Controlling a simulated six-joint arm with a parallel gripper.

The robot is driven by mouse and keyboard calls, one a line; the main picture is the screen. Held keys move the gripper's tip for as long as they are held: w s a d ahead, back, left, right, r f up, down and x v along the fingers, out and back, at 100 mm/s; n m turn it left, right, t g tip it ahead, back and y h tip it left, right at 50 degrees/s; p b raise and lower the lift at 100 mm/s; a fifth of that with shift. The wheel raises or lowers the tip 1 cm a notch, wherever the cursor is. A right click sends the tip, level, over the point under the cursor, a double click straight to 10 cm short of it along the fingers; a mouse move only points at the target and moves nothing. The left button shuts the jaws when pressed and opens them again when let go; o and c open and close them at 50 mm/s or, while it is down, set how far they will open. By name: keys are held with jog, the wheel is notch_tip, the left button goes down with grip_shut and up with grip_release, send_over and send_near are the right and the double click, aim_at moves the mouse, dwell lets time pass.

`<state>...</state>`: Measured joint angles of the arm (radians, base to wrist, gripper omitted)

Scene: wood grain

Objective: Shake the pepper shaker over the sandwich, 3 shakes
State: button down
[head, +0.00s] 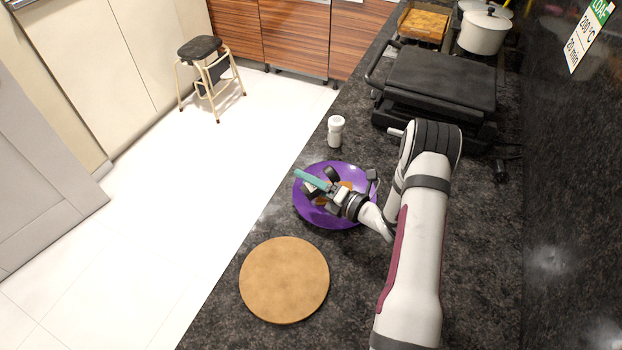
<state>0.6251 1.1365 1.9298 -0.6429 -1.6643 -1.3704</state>
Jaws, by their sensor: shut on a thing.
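A purple plate (342,220) lies on the dark counter. Small orange-brown parts of food (346,186) show on it, perhaps the sandwich, but my gripper hides most of it. My gripper (321,182) is over the plate and shut on a narrow teal thing (305,177), which sticks out to the upper left. I cannot tell what the teal thing is. A small white shaker-like container (335,131) stands upright on the counter just behind the plate, apart from my gripper. I cannot tell whether it holds pepper.
A round wooden board (284,280) lies in front of the plate, bare. A black grill (440,80) stands behind on the right, with a white pot (484,32) and a wooden tray (424,24) further back. The counter's left edge runs close by the plate.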

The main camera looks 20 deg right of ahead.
jog(key=shift+a+r+m+t+y, duration=0.2)
jog(key=shift+m+t+y, duration=0.3)
jog(key=shift+m, duration=0.7)
jog(key=shift+r+m+t+y, duration=0.3)
jog(key=shift+r+m, duration=0.5)
jog(key=shift+m, duration=0.5)
jog(key=shift+d+r+m+t, duration=0.2)
jog(key=shift+r+m+t, duration=0.6)
jog(key=shift+m, duration=0.8)
jog(key=shift+r, duration=0.1)
jog(key=shift+r, duration=2.5)
notch_tip(320, 180, down, 5)
jog(key=shift+f, duration=0.1)
